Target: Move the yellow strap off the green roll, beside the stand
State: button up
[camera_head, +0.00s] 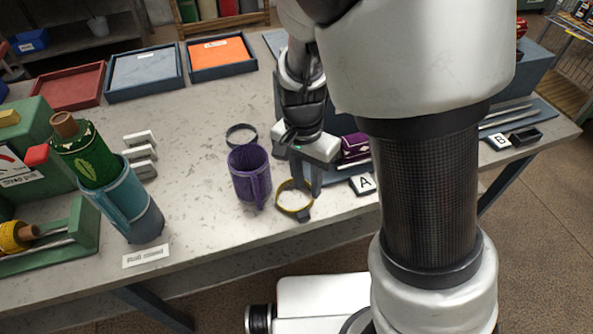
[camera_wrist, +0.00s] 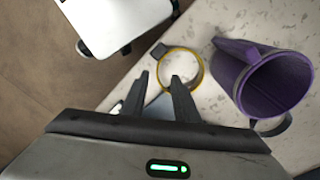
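The yellow strap (camera_head: 281,205) is a thin ring with a dark tab. It appears to lie on the table near the front edge, right of a purple mug-like holder (camera_head: 248,178). The strap also shows in the wrist view (camera_wrist: 201,80). My gripper (camera_head: 306,188) is at the strap, fingers apart; in the wrist view (camera_wrist: 159,76) one fingertip overlaps the ring and the other is outside it. Whether they touch it is unclear. The green roll (camera_head: 84,153) stands tilted in a teal holder (camera_head: 137,212) at the left, with no strap visible on it.
A dark ring (camera_head: 241,134) lies behind the purple holder. A purple roll (camera_head: 355,147) lies near card A (camera_head: 363,184). White blocks (camera_head: 141,155) stand right of the teal holder. Trays (camera_head: 144,74) line the back. The table middle is clear.

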aim_at(309, 202)
jog(key=shift+s+d+f+b, duration=0.15)
jog(key=shift+f+b, duration=0.1)
jog(key=shift+f, duration=0.65)
jog(key=shift+s+f+b, duration=0.1)
jog(key=shift+f+b, duration=0.2)
jog(key=shift+f, duration=0.65)
jog(key=shift+s+d+f+b, duration=0.15)
jog(key=shift+f+b, duration=0.1)
jog(key=shift+f, duration=0.65)
grip_shut()
